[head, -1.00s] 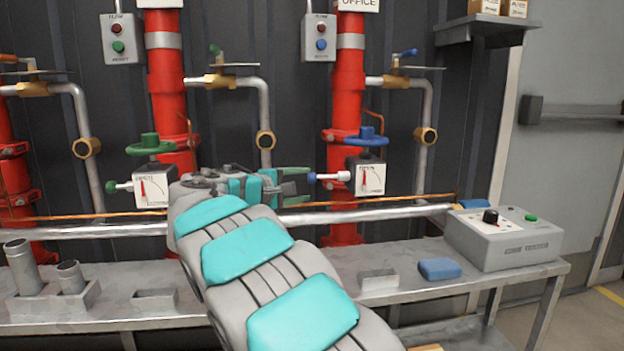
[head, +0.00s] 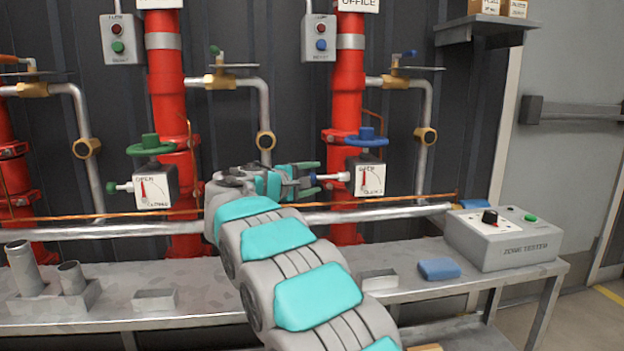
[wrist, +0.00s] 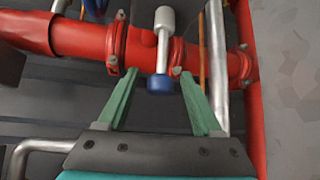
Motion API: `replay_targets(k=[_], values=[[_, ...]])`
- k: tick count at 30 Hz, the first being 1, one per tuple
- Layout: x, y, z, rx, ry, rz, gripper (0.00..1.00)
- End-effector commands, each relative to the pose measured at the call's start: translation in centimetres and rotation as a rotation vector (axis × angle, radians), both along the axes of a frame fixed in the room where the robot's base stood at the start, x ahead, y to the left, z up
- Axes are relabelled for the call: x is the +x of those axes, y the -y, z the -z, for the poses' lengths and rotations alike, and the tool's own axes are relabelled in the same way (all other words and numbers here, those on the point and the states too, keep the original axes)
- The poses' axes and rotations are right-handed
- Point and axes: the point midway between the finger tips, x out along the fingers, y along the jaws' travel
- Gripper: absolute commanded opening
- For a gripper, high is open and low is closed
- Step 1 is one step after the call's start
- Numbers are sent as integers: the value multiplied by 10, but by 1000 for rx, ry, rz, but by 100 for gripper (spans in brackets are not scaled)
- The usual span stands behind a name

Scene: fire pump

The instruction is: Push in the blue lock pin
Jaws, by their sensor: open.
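The blue lock pin (head: 313,179) sticks out to the left of the white indicator box (head: 367,180) under the blue handwheel (head: 367,137). In the wrist view its blue knob (wrist: 161,85) sits on a pale shaft with a wider collar behind it. My gripper (head: 308,178) is open. In the wrist view its green fingers (wrist: 162,78) stand on either side of the pin, with the knob between them near the tips. I see no finger touching the knob. In the head view the knob is partly hidden by the fingers.
A red pipe (head: 347,90) stands behind the blue handwheel. A similar green pin (head: 113,187) and green handwheel (head: 150,147) are on the left. A horizontal silver pipe (head: 375,215) runs below my gripper. The grey bench (head: 215,285) holds a tester box (head: 502,238) and blue cloth (head: 439,268).

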Motion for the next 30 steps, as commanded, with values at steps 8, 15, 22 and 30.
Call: replay_targets(k=[8, 15, 22, 30], values=[[0, 0, 0, 1, -1, 0, 46], [0, 0, 0, 1, -1, 0, 20], [0, 0, 1, 1, -1, 0, 0], [0, 0, 1, 0, -1, 1, 0]])
